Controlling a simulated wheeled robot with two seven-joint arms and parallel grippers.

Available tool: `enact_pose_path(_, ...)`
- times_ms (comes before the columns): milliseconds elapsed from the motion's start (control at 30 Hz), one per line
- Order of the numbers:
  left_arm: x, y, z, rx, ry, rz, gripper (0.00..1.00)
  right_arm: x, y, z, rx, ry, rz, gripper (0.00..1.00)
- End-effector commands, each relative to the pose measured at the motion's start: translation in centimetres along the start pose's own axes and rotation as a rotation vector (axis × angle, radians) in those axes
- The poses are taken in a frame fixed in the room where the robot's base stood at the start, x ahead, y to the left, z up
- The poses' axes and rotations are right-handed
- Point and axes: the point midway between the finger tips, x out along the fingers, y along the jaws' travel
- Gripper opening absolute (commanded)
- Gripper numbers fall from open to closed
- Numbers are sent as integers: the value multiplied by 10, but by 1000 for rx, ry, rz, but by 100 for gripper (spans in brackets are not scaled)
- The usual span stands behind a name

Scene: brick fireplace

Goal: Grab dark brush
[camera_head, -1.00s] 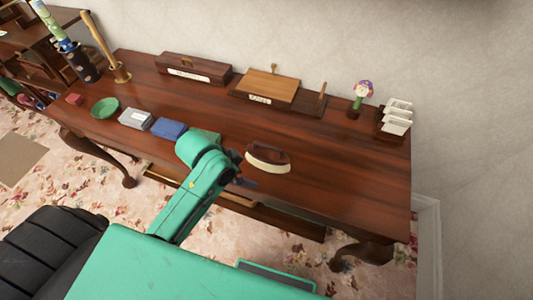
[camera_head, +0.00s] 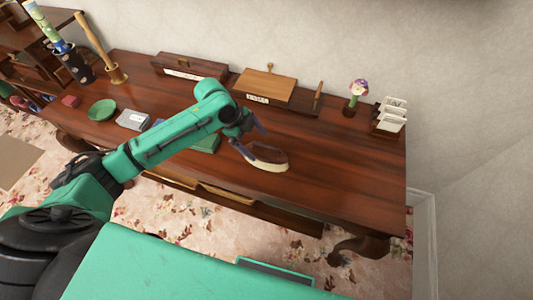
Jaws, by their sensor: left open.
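The dark brush (camera_head: 268,158) lies on the wooden desk, with a dark brown back and a pale bristle edge along its front. My left gripper (camera_head: 249,139) is at the brush's left end, with its dark fingers apart: one near the far side, the other near the front left edge. I cannot tell whether a finger touches the brush. The brush's left end is partly hidden by the gripper. My right gripper is not in view.
The desk (camera_head: 340,160) is clear right of the brush. A wooden box (camera_head: 264,87), a flower figure (camera_head: 357,92) and a letter rack (camera_head: 391,117) stand along the back. A green dish (camera_head: 102,110) and a grey box (camera_head: 133,120) lie left, near my arm.

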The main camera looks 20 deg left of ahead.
Motion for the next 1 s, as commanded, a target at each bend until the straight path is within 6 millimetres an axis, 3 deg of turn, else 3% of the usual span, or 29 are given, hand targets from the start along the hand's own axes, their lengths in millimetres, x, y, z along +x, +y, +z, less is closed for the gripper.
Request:
enact_pose_path(333, 55, 3, -1, -1, 0, 0, 100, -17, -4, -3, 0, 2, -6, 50)
enact_pose_path(567, 62, 4, 0, 1, -3, -1, 100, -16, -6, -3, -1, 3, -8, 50)
enact_pose_path(600, 62, 3, 0, 1, -2, -1, 92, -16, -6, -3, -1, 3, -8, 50)
enact_pose_path(700, 61, 3, 0, 1, -2, -1, 54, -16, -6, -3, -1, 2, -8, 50)
enact_pose_path(800, 61, 3, 0, 1, -2, -2, 22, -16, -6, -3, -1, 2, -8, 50)
enact_pose_path(1000, 61, 3, 0, 1, -2, -2, 21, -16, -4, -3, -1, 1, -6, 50)
